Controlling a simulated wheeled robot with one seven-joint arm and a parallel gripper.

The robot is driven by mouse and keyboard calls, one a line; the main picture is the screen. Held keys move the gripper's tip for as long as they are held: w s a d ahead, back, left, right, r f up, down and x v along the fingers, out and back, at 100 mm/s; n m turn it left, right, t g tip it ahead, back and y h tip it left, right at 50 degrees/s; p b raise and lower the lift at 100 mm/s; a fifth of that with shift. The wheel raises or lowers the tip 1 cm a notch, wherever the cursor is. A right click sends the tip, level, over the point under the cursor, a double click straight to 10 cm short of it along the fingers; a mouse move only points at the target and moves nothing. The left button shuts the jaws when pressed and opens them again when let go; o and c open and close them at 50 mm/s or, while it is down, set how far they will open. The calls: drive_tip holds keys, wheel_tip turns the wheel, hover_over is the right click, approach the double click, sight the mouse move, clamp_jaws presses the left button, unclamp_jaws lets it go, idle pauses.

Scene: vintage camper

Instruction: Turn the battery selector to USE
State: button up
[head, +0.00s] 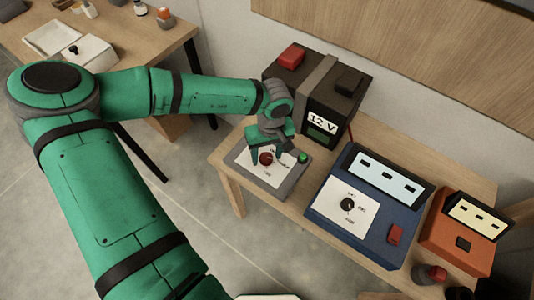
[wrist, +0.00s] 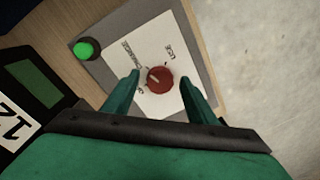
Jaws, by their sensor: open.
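The battery selector is a red round knob (head: 266,158) on a white label plate (head: 262,176) on a grey panel, left on the low wooden table. In the wrist view the knob (wrist: 159,79) has a pale pointer line on its top. My gripper (wrist: 160,84) is open, with one green finger on each side of the knob and gaps visible between fingers and knob. In the head view my gripper (head: 268,152) hangs over the panel and partly covers it.
A green button (head: 302,157) sits on the panel's corner. A black 12 V battery (head: 318,100) stands behind it. A blue box with a black dial (head: 348,204) and an orange box (head: 458,240) stand to the right. Another table (head: 130,30) is at the upper left.

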drive_tip(key=shift+c, duration=0.4)
drive_tip(key=c, duration=1)
drive_tip(key=shift+m, duration=0.4)
drive_tip(key=m, duration=0.2)
drive_tip(key=shift+m, duration=0.4)
drive_tip(key=m, duration=0.3)
drive_tip(key=shift+m, duration=0.3)
drive_tip(key=m, duration=0.6)
drive_tip(key=shift+a+m+t, duration=0.15)
drive_tip(key=shift+m+t, duration=0.25)
